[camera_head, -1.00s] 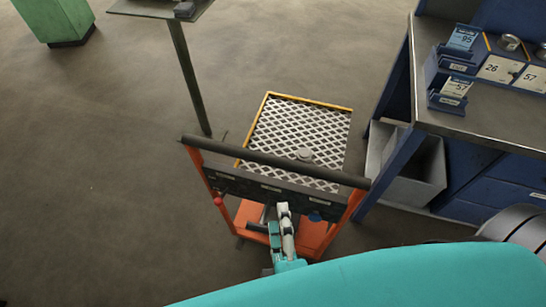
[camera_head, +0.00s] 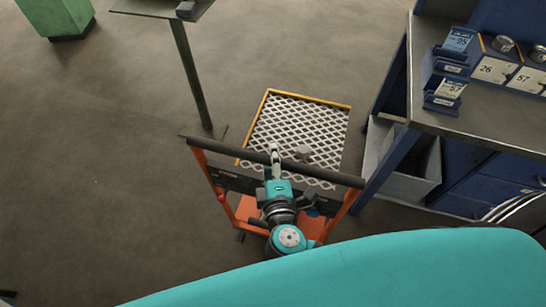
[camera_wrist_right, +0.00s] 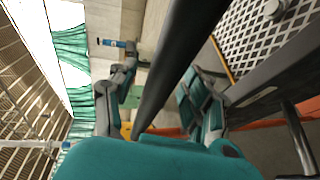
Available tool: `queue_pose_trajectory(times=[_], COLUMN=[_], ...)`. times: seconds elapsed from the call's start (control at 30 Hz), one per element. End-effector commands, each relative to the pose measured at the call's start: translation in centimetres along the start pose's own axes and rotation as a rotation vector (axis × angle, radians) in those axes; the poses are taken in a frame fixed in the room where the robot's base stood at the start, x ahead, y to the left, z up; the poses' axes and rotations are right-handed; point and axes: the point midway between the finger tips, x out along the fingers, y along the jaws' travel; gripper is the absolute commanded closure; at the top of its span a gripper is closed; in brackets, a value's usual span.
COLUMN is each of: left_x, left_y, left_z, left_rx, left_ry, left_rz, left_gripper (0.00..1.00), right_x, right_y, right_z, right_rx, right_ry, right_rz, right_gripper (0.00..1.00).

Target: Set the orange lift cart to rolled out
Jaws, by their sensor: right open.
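The orange lift cart (camera_head: 338,219) stands on the floor at the middle of the head view. Its dark push bar (camera_head: 225,149) runs across the near side, above a mesh platform (camera_head: 296,128) with a yellow edge. My right gripper (camera_head: 274,152) is open at about the middle of the bar. In the right wrist view the bar (camera_wrist_right: 180,65) passes between the two spread fingers, which do not close on it. My right arm hides part of the cart's lower frame. My left gripper is not in view.
A blue workbench (camera_head: 480,134) with card holders stands close on the cart's right, with a grey bin (camera_head: 408,184) under it. A dark post stand (camera_head: 190,75) rises just left of the platform.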

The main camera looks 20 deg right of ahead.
Motion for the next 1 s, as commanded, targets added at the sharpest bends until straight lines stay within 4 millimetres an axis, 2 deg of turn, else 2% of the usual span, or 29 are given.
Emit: queue_pose_trajectory(times=[0.2,0.5,0.6,0.9,1.0], left_x=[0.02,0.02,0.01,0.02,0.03], left_y=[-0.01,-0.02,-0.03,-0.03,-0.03], left_z=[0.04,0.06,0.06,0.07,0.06], left_rx=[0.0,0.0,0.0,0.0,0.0], left_ry=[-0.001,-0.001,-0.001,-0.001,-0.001], left_rz=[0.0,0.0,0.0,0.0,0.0], left_gripper=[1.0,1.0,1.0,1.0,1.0], right_x=[0.02,-0.01,-0.02,-0.01,0.61], right_y=[-0.04,-0.04,-0.04,-0.05,0.1], right_z=[0.01,0.01,0.01,0.01,0.25], right_rx=[0.0,0.0,0.0,0.0,0.001], right_ry=[0.0,0.0,0.0,0.0,-0.001], right_rz=[0.0,-0.001,-0.001,-0.001,0.0], right_gripper=[0.51,0.9,1.0,1.0,1.0])
